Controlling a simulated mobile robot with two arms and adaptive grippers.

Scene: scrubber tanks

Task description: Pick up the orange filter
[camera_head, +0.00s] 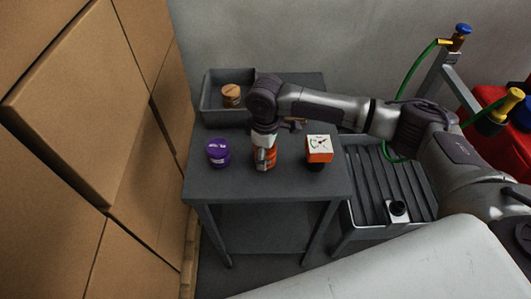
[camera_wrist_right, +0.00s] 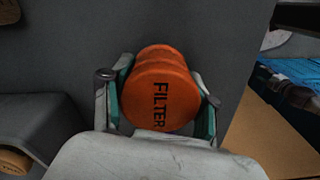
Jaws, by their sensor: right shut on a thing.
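The orange filter (camera_wrist_right: 158,92) is a round orange jar-like piece with "FILTER" in dark letters on its top. In the wrist view it sits between the two fingers of my right gripper (camera_wrist_right: 160,108), which press on it from both sides. In the head view the orange filter (camera_head: 265,158) stands at the middle of the dark grey table (camera_head: 230,185), partly hidden by my right gripper (camera_head: 265,155) coming down from above. I cannot tell whether it touches the table. My left gripper is not in view.
A purple jar (camera_head: 218,152) stands left of the filter, and an orange-and-white gauge box (camera_head: 319,149) stands to its right. A grey bin (camera_head: 211,104) at the back left holds a light orange jar (camera_head: 231,96). Stacked cardboard boxes (camera_head: 75,110) wall off the left side.

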